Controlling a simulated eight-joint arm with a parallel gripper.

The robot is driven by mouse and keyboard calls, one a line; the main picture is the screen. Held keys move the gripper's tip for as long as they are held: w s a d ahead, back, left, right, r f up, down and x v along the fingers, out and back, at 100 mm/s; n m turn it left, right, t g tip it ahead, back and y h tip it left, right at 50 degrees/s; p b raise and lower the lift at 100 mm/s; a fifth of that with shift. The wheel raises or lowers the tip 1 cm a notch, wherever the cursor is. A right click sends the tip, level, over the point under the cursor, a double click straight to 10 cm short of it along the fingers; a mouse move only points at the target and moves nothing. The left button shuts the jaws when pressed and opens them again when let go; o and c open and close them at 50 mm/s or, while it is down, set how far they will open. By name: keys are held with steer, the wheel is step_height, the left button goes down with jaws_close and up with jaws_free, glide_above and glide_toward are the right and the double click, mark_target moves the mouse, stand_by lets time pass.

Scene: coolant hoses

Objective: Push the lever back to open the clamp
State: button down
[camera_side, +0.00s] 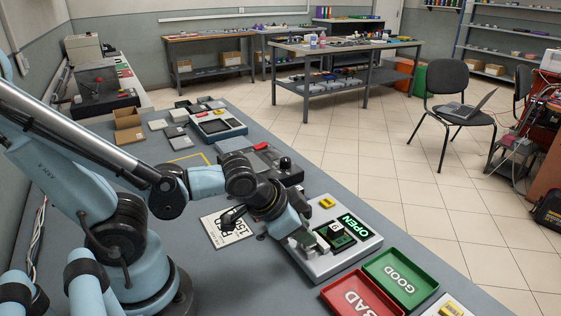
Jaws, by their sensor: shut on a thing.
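A light grey fixture (356,246) sits on the bench at lower centre. It has a yellow label, a dark panel and a lit green display (348,222) that reads OPEN. My gripper (312,236) is over the left part of this fixture, pointing down and to the right. Its fingers are shut on what appears to be the clamp's lever. The wrist and fingers hide most of the lever and clamp, so their exact position cannot be told. A black curved piece (233,216) shows beside my wrist; I cannot tell whether it is attached.
A green GOOD tray (417,262) and a red BAD tray (333,294) lie to the right and front. A dark device with a black knob (285,163) stands behind the gripper. A printed card (218,236) lies to the left. Open floor lies beyond the bench.

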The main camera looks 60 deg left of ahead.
steer(key=c, duration=0.9)
jaws_free()
steer(key=shift+s+r, duration=0.1)
steer(key=shift+r, duration=0.05)
steer(key=shift+s+r, duration=0.4)
steer(key=shift+r, duration=1.4)
steer(key=shift+s+r, duration=0.45)
steer(key=shift+r, duration=1.35)
steer(key=shift+s+r, duration=0.4)
steer(key=shift+r, duration=1.4)
steer(key=w+a+f+n, duration=0.1)
steer(key=a+f+n, duration=0.1)
steer(key=f, duration=0.1)
steer(key=w+a+f+n, duration=0.1)
steer(key=a, duration=0.1)
steer(key=shift+w+a+f, duration=0.1)
steer(key=shift+w+f, duration=0.15)
steer(key=shift+w, duration=0.1)
